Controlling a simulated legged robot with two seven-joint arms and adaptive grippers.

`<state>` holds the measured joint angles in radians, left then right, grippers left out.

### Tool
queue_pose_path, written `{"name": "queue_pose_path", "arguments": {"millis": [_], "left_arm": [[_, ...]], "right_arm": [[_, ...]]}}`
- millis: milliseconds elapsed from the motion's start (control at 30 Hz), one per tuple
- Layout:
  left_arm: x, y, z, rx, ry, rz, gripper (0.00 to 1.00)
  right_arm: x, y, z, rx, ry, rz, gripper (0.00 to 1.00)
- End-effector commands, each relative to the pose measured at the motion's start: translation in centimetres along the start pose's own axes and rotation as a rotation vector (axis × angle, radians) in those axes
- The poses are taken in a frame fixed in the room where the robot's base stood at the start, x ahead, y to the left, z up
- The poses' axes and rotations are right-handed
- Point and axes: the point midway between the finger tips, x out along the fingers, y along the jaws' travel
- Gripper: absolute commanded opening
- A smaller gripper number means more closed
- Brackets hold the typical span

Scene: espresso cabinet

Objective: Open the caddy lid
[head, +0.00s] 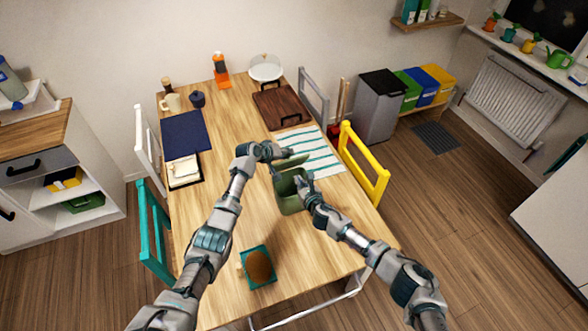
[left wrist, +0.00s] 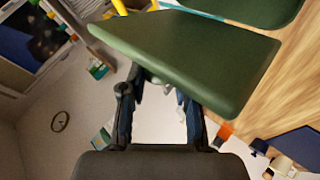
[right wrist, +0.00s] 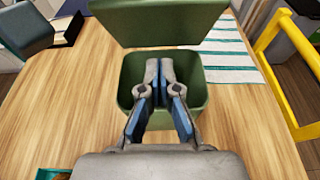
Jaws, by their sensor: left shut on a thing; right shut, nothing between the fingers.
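The green caddy (head: 291,204) stands on the wooden table, its top open. Its green lid (head: 291,162) is raised and tilted at the far side of the opening; it also shows in the right wrist view (right wrist: 158,24) and large in the left wrist view (left wrist: 190,52). My left gripper (head: 284,154) is at the lid's upper edge, shut on the lid; its exact contact is partly hidden behind the lid. My right gripper (right wrist: 160,68) is shut and empty, its fingertips over the caddy's opening (right wrist: 197,88). I cannot tell how deep they reach.
A striped cloth (head: 313,147) lies just beyond the caddy, and a yellow chair (head: 362,170) stands to the right. A brown item (head: 258,265) sits on a teal mat nearer me. A dark wooden tray (head: 278,107) is farther back. The table left of the caddy is clear.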

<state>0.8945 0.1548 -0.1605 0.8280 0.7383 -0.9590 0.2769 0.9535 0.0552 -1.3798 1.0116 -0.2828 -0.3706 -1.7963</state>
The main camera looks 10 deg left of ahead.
Motion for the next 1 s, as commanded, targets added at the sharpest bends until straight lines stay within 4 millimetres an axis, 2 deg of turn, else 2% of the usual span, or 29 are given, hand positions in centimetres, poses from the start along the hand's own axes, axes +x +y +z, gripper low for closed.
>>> {"name": "queue_pose_path", "arguments": {"millis": [167,267,400,1000], "left_arm": [[0.0,-0.3,0.1,0.001,-0.001,-0.005,0.0],[0.0,-0.3,0.1,0.001,-0.002,-0.006,0.0],[0.0,-0.3,0.1,0.001,-0.002,-0.006,0.0],[0.0,-0.3,0.1,0.0,-0.002,-0.006,0.0]], "right_arm": [[2.2,0.1,-0.1,0.003,0.003,-0.001,0.0],[3.3,0.0,1.4,0.001,-0.001,-0.001,0.0],[4.2,-0.1,2.2,0.002,0.0,-0.001,0.0],[4.9,0.0,2.8,0.002,-0.001,0.0,0.0]]}}
